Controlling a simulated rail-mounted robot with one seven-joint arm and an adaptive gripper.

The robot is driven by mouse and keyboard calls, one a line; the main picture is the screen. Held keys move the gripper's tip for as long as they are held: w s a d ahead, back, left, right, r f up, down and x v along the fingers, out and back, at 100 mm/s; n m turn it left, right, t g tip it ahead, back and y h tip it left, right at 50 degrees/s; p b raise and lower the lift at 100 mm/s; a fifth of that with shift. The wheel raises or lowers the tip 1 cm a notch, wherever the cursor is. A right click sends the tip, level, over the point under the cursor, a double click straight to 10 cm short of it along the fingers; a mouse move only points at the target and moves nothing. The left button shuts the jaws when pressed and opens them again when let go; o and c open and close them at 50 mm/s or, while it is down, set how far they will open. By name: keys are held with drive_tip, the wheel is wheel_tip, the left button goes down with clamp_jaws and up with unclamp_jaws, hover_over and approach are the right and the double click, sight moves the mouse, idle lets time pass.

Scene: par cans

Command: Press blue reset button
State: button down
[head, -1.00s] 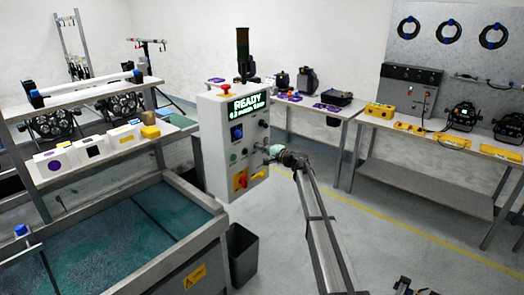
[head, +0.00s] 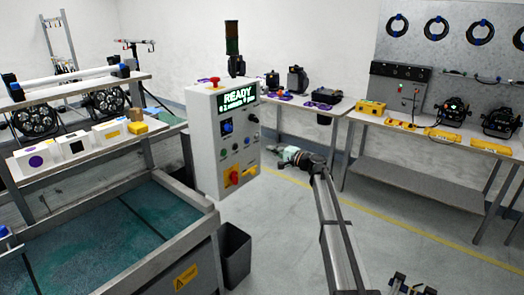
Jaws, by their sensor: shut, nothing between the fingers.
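The grey control box (head: 221,143) stands on a post left of centre, its green display (head: 238,97) reading READY. A blue control (head: 227,127) on a dark plate is on its front face. Below it is a row of small round buttons (head: 236,148); their colours are hard to tell, so I cannot say which is the blue reset button. A red and yellow switch (head: 233,176) is lower down. My gripper (head: 275,151) is just right of the box in the picture, shut and empty, its tip pointing left. A gap shows between it and the box edge.
A water-filled tank (head: 100,245) with a metal rim fills the lower left, below a shelf of boxes. A dark bin (head: 235,255) stands under the control box. Workbenches (head: 430,136) with yellow cases line the back right.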

drive_tip(key=shift+v, duration=1.2)
